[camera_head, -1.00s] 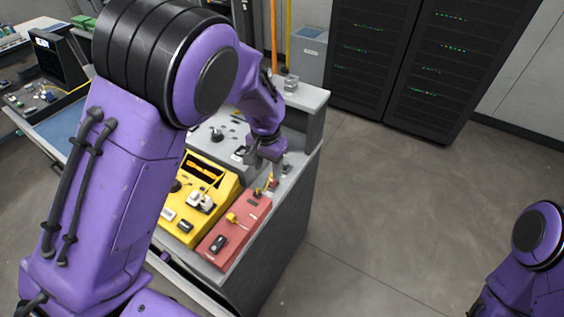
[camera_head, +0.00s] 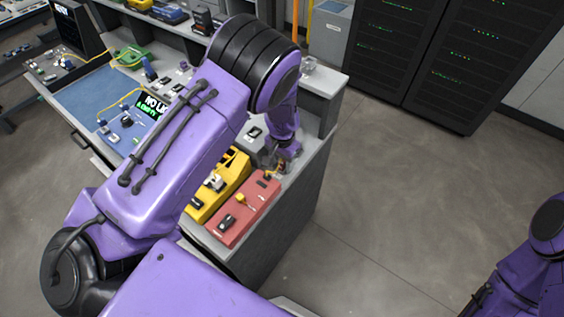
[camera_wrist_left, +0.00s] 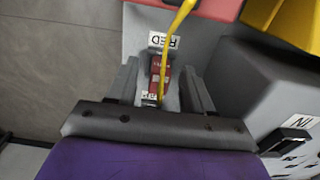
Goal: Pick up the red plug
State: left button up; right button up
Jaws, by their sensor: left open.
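The red plug (camera_wrist_left: 158,76) shows in the left wrist view between the two open fingers of my left gripper (camera_wrist_left: 161,88). A yellow cable runs up from it, and a white label reading "RED" (camera_wrist_left: 164,41) lies just beyond it. In the head view my left gripper (camera_head: 279,160) is low over the counter, at the far end of the red box (camera_head: 242,212); the plug there is mostly hidden by the gripper. Whether the fingers touch the plug cannot be told. My right arm shows at the lower right of the head view, but its gripper is not clearly visible.
A yellow device (camera_head: 233,177) stands left of the red box. A grey box with a black port (camera_wrist_left: 285,140) is close to the right finger in the left wrist view. A blue mat (camera_head: 85,100) lies further left. The floor right of the counter is clear.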

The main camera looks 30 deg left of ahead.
pick_arm(q)
grip_shut()
jog(key=shift+r, duration=0.15)
jog(key=shift+w+r+b, duration=0.15)
jog(key=shift+r+b, duration=0.2)
jog(key=shift+b, duration=0.05)
jog(key=s+a+r+b, duration=0.4)
jog(key=s+a+r, duration=0.4)
jog(key=a+r, duration=0.3)
jog(key=shift+s+r, duration=0.35)
jog(key=shift+r, duration=0.2)
